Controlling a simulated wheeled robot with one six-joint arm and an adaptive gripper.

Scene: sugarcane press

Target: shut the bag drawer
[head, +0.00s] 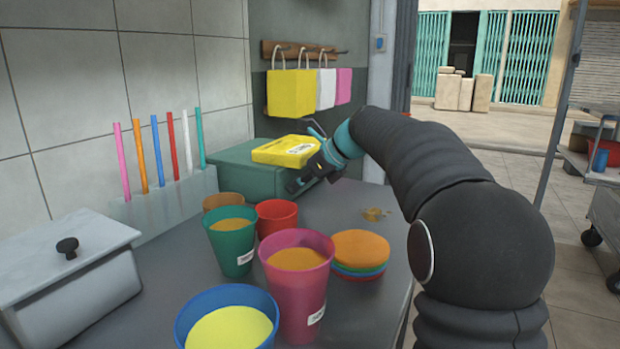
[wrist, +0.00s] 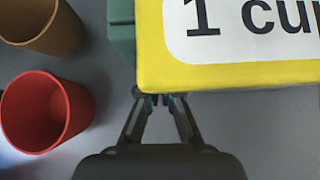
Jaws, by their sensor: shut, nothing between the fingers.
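The green box (head: 228,158), which I take to hold the bag drawer, stands at the back of the grey counter. Its corner also shows in the wrist view (wrist: 122,28). A yellow block or sign (head: 284,150) with a white label lies on top; in the wrist view the yellow panel (wrist: 240,73) reads "1 cup".
A red cup (head: 277,217) and brown cup (head: 223,201) stand near the box. Green (head: 232,240), pink (head: 298,280) and blue (head: 227,318) cups stand nearer, beside stacked discs (head: 359,250). Paper bags (head: 291,93) hang behind. The counter right of the cups is mostly clear.

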